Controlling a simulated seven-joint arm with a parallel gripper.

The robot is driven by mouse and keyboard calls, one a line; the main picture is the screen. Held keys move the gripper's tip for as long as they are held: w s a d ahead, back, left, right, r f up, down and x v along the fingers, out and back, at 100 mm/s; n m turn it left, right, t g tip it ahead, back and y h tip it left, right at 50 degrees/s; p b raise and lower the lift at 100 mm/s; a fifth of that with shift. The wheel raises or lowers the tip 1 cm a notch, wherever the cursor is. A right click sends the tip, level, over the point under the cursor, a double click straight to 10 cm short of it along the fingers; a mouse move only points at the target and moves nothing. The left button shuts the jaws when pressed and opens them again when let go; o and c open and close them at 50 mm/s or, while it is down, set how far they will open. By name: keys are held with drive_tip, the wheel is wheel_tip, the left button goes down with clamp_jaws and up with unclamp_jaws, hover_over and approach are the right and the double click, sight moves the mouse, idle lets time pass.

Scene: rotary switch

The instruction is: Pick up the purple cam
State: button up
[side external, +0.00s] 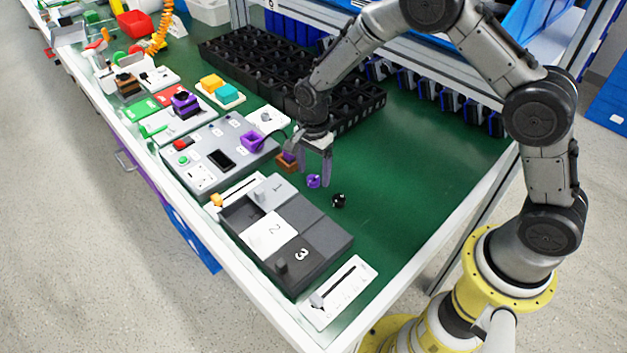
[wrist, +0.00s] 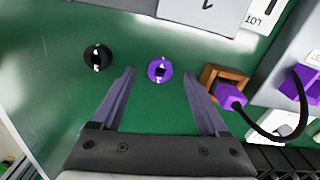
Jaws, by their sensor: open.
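The purple cam (side external: 313,181) is a small round piece with a dark centre, lying on the green bench top. In the wrist view the purple cam (wrist: 159,69) sits just ahead of the fingertips, roughly centred between them. My gripper (side external: 315,182) is open and empty, pointing down at the cam. In the wrist view my gripper (wrist: 160,75) shows both fingers spread apart, with the cam free of them. I cannot tell the exact height of the fingertips above the bench.
A black cam (side external: 338,201) lies near the purple one. A wooden block (side external: 287,162) with a purple connector (wrist: 231,97) and black cable is close to one finger. A grey numbered box (side external: 315,244) stands in front. Black bins (side external: 350,108) stand behind. Green bench right of the cams is clear.

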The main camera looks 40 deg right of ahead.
drive_tip(key=shift+f, duration=0.8)
drive_tip(key=shift+c, duration=0.2)
clamp_jaws()
